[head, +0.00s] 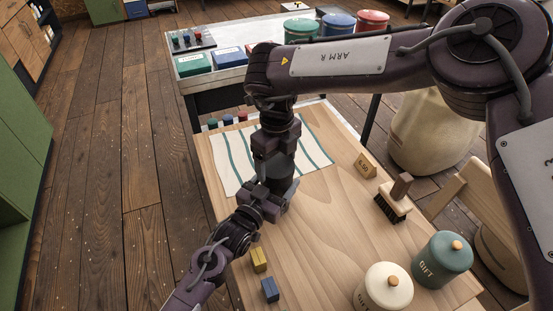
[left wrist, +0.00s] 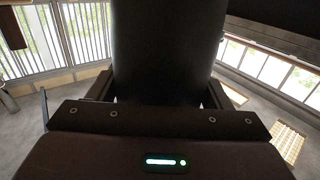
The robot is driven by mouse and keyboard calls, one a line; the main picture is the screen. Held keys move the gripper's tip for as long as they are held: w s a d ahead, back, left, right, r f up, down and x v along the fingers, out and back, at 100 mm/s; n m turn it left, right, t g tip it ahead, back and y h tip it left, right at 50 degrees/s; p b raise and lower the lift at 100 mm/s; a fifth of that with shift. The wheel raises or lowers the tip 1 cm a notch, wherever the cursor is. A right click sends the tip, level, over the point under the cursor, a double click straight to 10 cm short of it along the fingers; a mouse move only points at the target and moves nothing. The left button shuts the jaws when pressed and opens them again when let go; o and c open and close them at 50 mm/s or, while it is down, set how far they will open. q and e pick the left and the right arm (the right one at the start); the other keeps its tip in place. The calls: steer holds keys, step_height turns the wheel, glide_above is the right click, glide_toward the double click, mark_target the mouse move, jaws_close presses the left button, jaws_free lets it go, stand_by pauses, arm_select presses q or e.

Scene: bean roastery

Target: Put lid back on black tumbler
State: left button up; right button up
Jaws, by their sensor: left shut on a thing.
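In the left wrist view the black tumbler (left wrist: 168,50) stands as a large dark cylinder between the fingers of my left gripper (left wrist: 165,100), which is shut on it. In the head view my left gripper (head: 268,201) is at the left part of the wooden table, low beside the dark tumbler (head: 282,174). My right gripper (head: 274,150) comes down from above, directly over the tumbler; dark parts merge there. Its fingertips are not clear, so its opening cannot be told. I cannot make out the lid; it may be hidden at the right gripper.
A striped cloth (head: 312,150) lies on the table (head: 330,235). A price block (head: 366,165), a brush (head: 394,200), a teal canister (head: 442,262) and a cream canister (head: 384,290) stand to the right. A yellow block (head: 259,260) and a blue block (head: 270,290) sit near my left arm.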

steer(key=c, duration=0.4)
steer(key=m, duration=0.6)
steer(key=shift+a+f+m, duration=0.1)
steer(key=shift+m, duration=0.2)
steer(key=m, duration=0.7)
steer(key=shift+m, duration=0.4)
steer(key=m, duration=1.4)
steer(key=o, duration=1.1)
steer(key=shift+c, duration=0.2)
